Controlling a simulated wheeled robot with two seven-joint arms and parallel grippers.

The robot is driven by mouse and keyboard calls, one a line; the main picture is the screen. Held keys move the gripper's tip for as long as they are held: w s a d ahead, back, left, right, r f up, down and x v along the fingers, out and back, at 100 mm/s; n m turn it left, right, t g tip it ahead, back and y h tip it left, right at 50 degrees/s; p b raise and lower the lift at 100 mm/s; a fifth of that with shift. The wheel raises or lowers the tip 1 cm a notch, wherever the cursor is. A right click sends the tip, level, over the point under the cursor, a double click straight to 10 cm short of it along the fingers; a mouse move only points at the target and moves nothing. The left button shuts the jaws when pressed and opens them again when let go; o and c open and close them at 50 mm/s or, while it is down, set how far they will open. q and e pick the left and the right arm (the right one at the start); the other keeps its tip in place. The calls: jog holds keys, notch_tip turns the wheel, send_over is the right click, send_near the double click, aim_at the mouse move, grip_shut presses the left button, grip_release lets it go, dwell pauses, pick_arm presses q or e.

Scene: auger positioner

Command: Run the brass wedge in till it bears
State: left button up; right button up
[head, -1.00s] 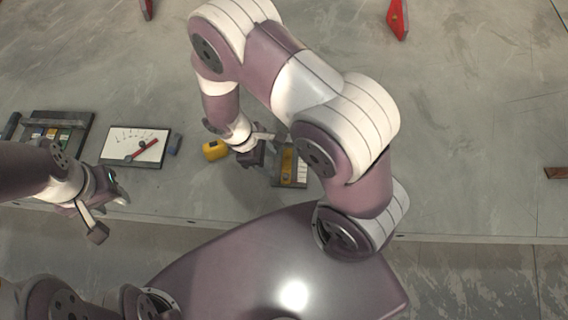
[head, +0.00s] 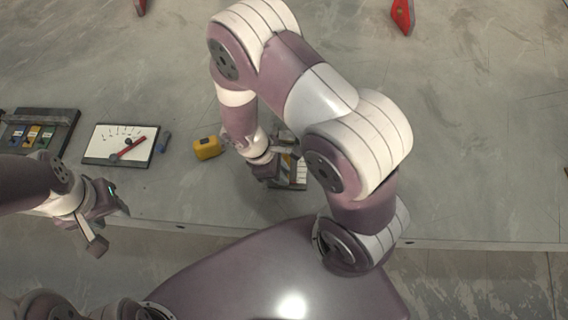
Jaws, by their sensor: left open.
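A small dark fixture (head: 300,178) with a pale scale strip lies near the table's front edge. A narrow brass-coloured piece, probably the wedge (head: 287,163), shows in it, mostly covered by my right gripper. My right gripper (head: 276,163) is low over the left side of this fixture; its fingertips are small and overlapped, so I cannot tell whether it touches or grips the brass. My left gripper (head: 110,222) is open and empty at the table's front edge, far left of the fixture.
A yellow block (head: 207,148) lies left of my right gripper. A white dial board with a red pointer (head: 110,147) and a dark tray with coloured pieces (head: 35,133) lie further left. A red part (head: 403,15) stands at the back.

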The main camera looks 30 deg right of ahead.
grip_shut()
jog(key=shift+w+d, duration=0.3)
jog(key=shift+w, duration=0.25)
jog(key=shift+w+d, duration=0.3)
jog(key=shift+w, duration=0.25)
dwell(0.3)
jog(key=o, duration=0.8)
grip_release()
notch_tip(320, 180, up, 6)
jog(key=p, duration=0.6)
